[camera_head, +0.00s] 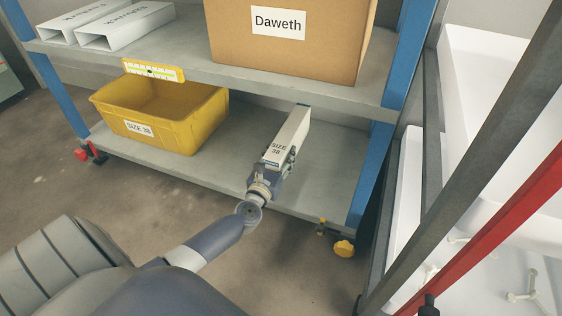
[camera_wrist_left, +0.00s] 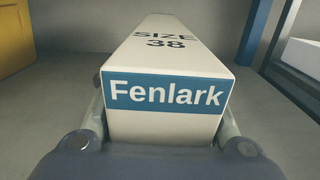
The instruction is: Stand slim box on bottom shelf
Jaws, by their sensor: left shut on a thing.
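The slim box (camera_head: 289,135) is white, marked "SIZE 38", and stands upright on its narrow side at the bottom shelf (camera_head: 215,168), right of the yellow bin. In the left wrist view its near end (camera_wrist_left: 165,95) has a blue band reading "Fenlark". My left gripper (camera_head: 274,165) is shut on the near end of the slim box, with a finger on each side. The underside of the box is hidden, so I cannot tell if it touches the shelf. My right gripper is not in view.
A yellow bin (camera_head: 180,133) marked "SIZE 38" stands left on the bottom shelf. Above are a cardboard box (camera_head: 285,50) marked "Daweth" and white boxes (camera_head: 125,25). A blue upright (camera_head: 370,175) bounds the shelf on the right. Bare shelf shows between bin and slim box.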

